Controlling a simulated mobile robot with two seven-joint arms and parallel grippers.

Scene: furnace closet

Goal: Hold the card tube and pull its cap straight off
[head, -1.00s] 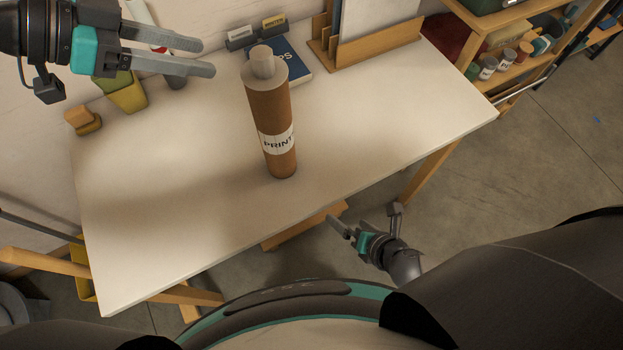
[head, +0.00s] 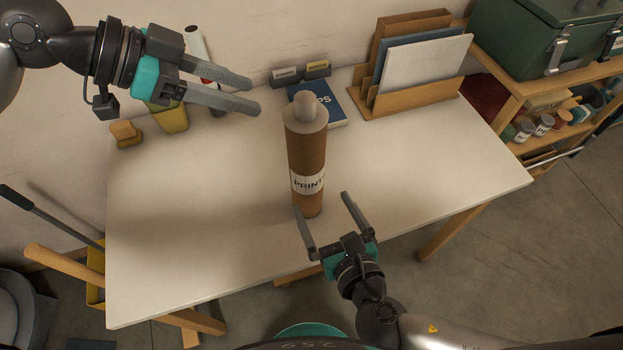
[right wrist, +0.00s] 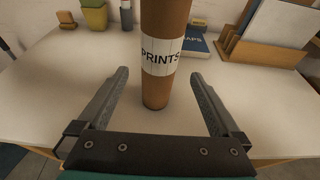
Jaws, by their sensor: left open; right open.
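The brown card tube (head: 307,158) stands upright on the white table, with a white label reading PRINTS. Its pale grey cap (head: 305,112) with a knob sits on top. My left gripper (head: 256,97) is open and empty, to the left of the cap at about its height in the picture, apart from it. My right gripper (head: 321,208) is open in front of the tube's lower part. In the right wrist view the tube (right wrist: 160,80) shows beyond and between the open fingers (right wrist: 162,78); the cap is out of that view.
A blue book (head: 325,101) lies behind the tube. A wooden file rack (head: 410,98) stands at the back right, a yellow-green pot (head: 170,118) and a wooden brush-like block (head: 126,134) at the back left. The table's left and right parts are clear.

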